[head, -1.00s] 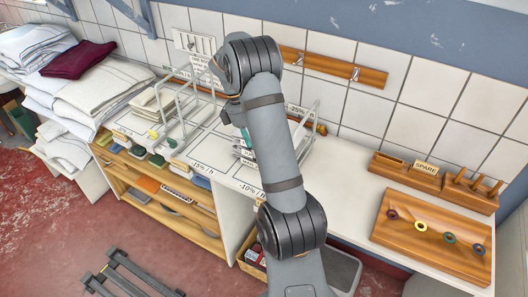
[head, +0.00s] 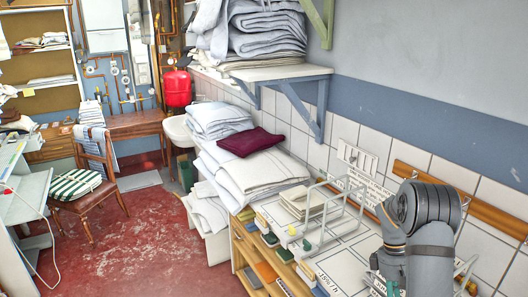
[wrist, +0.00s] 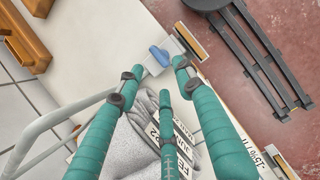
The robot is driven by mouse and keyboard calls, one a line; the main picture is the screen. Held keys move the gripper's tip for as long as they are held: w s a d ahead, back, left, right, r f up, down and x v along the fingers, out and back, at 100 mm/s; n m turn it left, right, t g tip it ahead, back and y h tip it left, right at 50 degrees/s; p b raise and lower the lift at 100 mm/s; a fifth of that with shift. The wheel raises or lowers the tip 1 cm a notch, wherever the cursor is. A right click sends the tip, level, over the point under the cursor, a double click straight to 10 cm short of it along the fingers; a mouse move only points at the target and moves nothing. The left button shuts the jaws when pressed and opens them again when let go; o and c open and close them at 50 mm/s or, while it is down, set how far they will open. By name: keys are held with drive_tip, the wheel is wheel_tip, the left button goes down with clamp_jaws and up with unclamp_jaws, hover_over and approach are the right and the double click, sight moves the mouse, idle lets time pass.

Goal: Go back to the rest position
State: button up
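My gripper (wrist: 158,76) shows in the wrist view as three green fingers with dark joints. The fingertips are spread apart and I see nothing clamped between them. Grey folded cloth (wrist: 138,140) with printed labels lies beneath the fingers. A small blue thing (wrist: 158,55) shows past the fingertips near the counter's edge; it appears to lie beyond them. In the head view my arm stands at the lower right, and its fingers are mostly hidden or cut off there.
A wire rack (head: 330,216) stands on the white counter, and its bars also show in the wrist view (wrist: 48,125). Folded linens (head: 262,172) with a maroon cloth (head: 250,141) are stacked left of it. A wall shelf (head: 270,74) holds towels. The red floor (head: 150,240) is largely clear.

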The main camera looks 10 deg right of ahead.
drive_tip(key=x, duration=0.6)
drive_tip(key=shift+f, duration=0.15)
